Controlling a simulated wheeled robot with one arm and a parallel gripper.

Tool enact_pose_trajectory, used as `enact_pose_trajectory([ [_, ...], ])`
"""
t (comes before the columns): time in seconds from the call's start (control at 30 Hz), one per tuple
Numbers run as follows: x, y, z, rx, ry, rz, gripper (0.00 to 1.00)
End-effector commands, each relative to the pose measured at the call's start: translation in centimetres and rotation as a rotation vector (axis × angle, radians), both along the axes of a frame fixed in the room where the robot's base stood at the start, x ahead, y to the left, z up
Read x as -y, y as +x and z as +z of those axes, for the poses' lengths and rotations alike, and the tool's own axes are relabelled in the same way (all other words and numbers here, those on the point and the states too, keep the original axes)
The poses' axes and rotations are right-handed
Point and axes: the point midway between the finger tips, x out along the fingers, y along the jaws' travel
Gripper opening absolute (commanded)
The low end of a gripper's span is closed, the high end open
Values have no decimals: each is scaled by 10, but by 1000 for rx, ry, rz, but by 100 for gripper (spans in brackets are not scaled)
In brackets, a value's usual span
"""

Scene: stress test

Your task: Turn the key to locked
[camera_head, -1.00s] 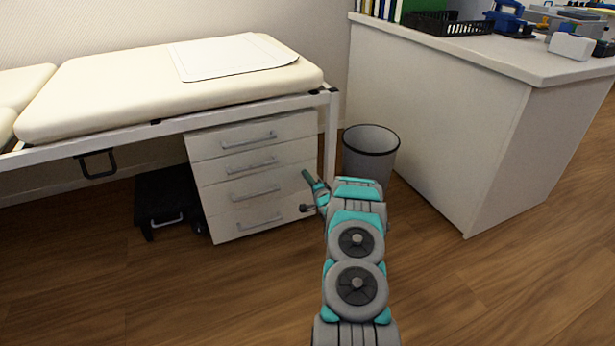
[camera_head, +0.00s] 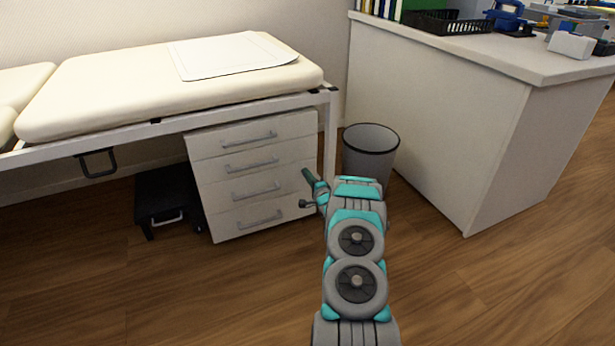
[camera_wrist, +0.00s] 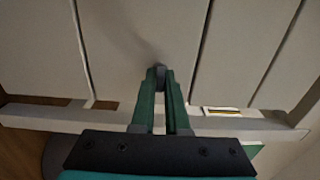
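A white drawer cabinet (camera_head: 215,172) with several grey handles stands under the couch in the head view. Its drawer fronts (camera_wrist: 120,50) appear as pale upright strips in the wrist view. My gripper (camera_head: 308,178) is at the cabinet's right edge, pointing at its front. In the wrist view my gripper's two green fingers (camera_wrist: 161,80) are close together, with a small grey piece (camera_wrist: 160,72) between their tips. It looks like the key, held at the drawer front. The lock itself is hidden, so the key's angle cannot be told.
A grey waste bin (camera_head: 371,150) stands just behind my arm. The cream couch (camera_head: 120,85) and its white frame (camera_head: 331,140) are above and beside the cabinet. A black step stool (camera_head: 165,200) is at its left. A white counter (camera_head: 440,120) stands at right.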

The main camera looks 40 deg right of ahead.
Motion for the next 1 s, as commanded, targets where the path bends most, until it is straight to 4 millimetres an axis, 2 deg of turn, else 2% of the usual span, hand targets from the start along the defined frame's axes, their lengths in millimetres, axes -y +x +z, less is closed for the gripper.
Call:
enact_pose_trajectory([
  [0.03, 1, 0, 0, 1, 0, -2, 18],
  [0.23, 0, 0, 0, 0, -1, 0, 41],
  [0.5, 0, -1, 0, -1, -1, 0, 41],
  [0.63, -1, -7, -1, -2, 0, -1, 41],
  [1.0, -12, -54, 0, -3, 2, -2, 41],
])
